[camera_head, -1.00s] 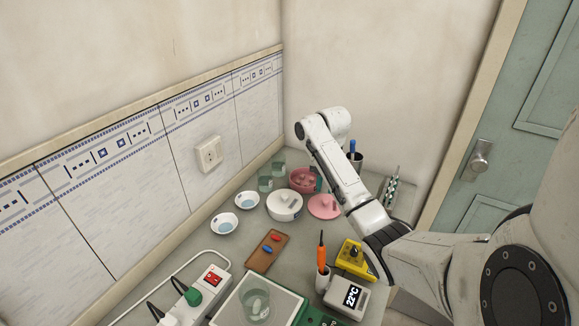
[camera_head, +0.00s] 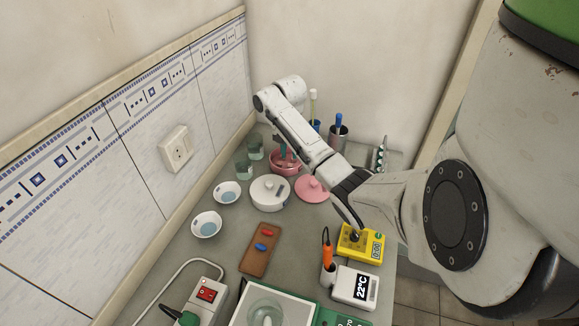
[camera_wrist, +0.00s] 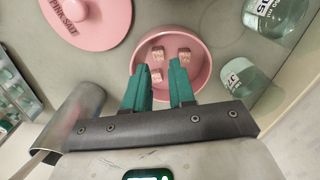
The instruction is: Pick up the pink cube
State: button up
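Three small pinkish cubes lie inside a round pink pot (camera_wrist: 202,48): one at the upper left (camera_wrist: 158,53), one at the right (camera_wrist: 184,54) and one nearest my gripper (camera_wrist: 156,76). The pot also shows in the head view (camera_head: 286,168), where the cubes cannot be made out. My gripper (camera_wrist: 160,72) has two teal fingers, apart with nothing held, reaching over the pot. The nearest cube appears in the gap between the fingers. Contact and fingertip height above the cubes cannot be told.
The pink lid (camera_head: 312,188) lies beside the pot, near a white round container (camera_head: 269,193). Glass beakers (camera_head: 243,164) stand to the left. A metal cup (camera_head: 338,140) stands behind, right of the pot. A yellow device (camera_head: 362,243) is nearer.

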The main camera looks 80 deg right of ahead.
aim_at(290, 167)
notch_tip(290, 167, down, 5)
jog(key=shift+s+d+f+p, duration=0.1)
jog(key=shift+p, duration=0.35)
grip_shut()
